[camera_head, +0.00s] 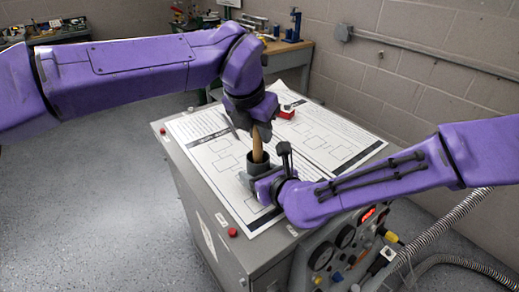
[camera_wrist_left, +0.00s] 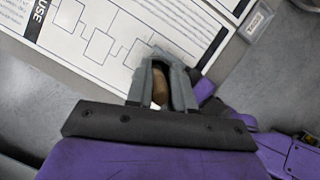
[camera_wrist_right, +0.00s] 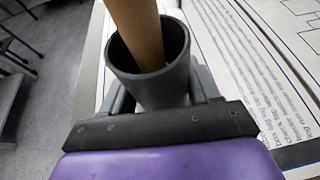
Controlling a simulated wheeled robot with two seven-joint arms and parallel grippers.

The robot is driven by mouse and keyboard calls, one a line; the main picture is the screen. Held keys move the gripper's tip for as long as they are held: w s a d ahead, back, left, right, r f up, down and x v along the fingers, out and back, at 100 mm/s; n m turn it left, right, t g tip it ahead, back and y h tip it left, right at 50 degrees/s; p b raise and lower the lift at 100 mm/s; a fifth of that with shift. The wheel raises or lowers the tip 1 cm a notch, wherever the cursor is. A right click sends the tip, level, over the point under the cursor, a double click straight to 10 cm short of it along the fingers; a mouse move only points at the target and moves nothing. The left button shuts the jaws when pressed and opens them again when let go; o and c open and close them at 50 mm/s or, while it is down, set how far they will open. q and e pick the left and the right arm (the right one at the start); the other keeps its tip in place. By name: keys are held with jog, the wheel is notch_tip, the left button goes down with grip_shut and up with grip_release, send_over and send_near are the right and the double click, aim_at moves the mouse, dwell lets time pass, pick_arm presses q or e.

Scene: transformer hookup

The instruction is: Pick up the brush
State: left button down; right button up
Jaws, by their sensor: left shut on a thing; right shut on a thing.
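The brush (camera_head: 257,146) has a tan wooden handle and stands upright, its lower end hidden inside a dark grey cup (camera_head: 258,168). My left gripper (camera_head: 259,122) is above the cup, shut on the top of the brush; the left wrist view shows the brown handle end (camera_wrist_left: 160,88) between the fingers. My right gripper (camera_head: 264,182) is low beside the cup and shut on it. In the right wrist view the cup (camera_wrist_right: 150,78) sits between the fingers, with the handle (camera_wrist_right: 138,32) rising from its opening.
Printed diagram sheets (camera_head: 325,140) lie on the grey cabinet top (camera_head: 190,122) around the cup. A small red object (camera_head: 286,112) is behind my left gripper. The cabinet front has gauges and knobs (camera_head: 345,237). A workbench (camera_head: 290,50) stands at the back.

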pick_arm(q)
notch_tip(320, 180, up, 18)
dwell(0.3)
pick_arm(e)
jog(key=o, duration=1.2)
jog(key=shift+c, duration=0.2)
